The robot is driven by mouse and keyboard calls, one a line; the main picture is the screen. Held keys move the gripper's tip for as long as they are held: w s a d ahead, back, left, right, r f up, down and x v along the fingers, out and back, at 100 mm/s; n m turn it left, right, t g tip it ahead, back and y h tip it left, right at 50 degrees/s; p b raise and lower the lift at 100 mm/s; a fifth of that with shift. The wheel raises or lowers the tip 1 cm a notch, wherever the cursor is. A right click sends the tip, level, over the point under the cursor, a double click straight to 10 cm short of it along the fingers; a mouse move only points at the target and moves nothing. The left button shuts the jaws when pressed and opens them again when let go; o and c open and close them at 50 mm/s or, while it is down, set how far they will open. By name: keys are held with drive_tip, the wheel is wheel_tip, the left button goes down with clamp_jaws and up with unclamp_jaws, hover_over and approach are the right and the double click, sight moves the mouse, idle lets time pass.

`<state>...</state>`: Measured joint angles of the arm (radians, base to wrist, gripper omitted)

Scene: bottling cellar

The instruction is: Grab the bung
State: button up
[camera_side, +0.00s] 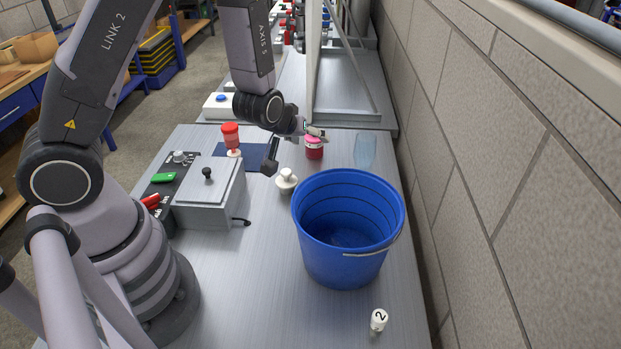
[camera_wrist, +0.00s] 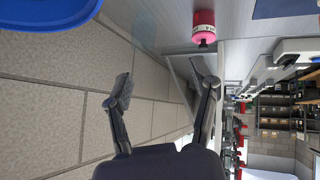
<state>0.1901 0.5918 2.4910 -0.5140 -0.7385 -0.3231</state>
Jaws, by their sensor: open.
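A small off-white piece with a rounded knob on a wider base (camera_side: 286,181), which looks like the bung, stands on the metal bench behind the blue bucket in the side view. I cannot make it out in the wrist view. My gripper (camera_side: 292,151) is open and empty above the bench, just behind and above this piece, with one finger to its left and the other near the red jar. In the wrist view my gripper (camera_wrist: 163,85) has its two fingers wide apart with nothing between them.
The blue bucket (camera_side: 348,266) stands in front. A red jar with a pink part (camera_side: 314,150) is close to the gripper; it also shows in the wrist view (camera_wrist: 203,28). A clear glass (camera_side: 365,152), red-topped piece (camera_side: 231,135), grey box (camera_side: 208,200) and white numbered piece (camera_side: 379,320) stand around.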

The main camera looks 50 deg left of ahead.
sight(284, 175)
drive_tip(key=s+a+f+y, duration=0.1)
drive_tip(key=f, duration=0.3)
drive_tip(key=s+a+f+t+y, duration=0.1)
drive_tip(key=s+a+f+y, duration=0.1)
drive_tip(key=f, duration=0.1)
drive_tip(key=s+a+f+t+y, duration=0.1)
drive_tip(key=f, duration=0.3)
drive_tip(key=shift+s+a+f+y, duration=0.25)
drive_tip(key=shift+a+f+y, duration=0.05)
drive_tip(key=shift+a, duration=0.05)
drive_tip(key=shift+s+a+f+m+t, duration=0.25)
drive_tip(key=shift+s+f+m+t, duration=0.05)
drive_tip(key=shift+s+m, duration=0.1)
drive_tip(key=x, duration=0.7)
drive_tip(key=shift+w+a, duration=0.1)
drive_tip(key=shift+w, duration=0.05)
clamp_jaws()
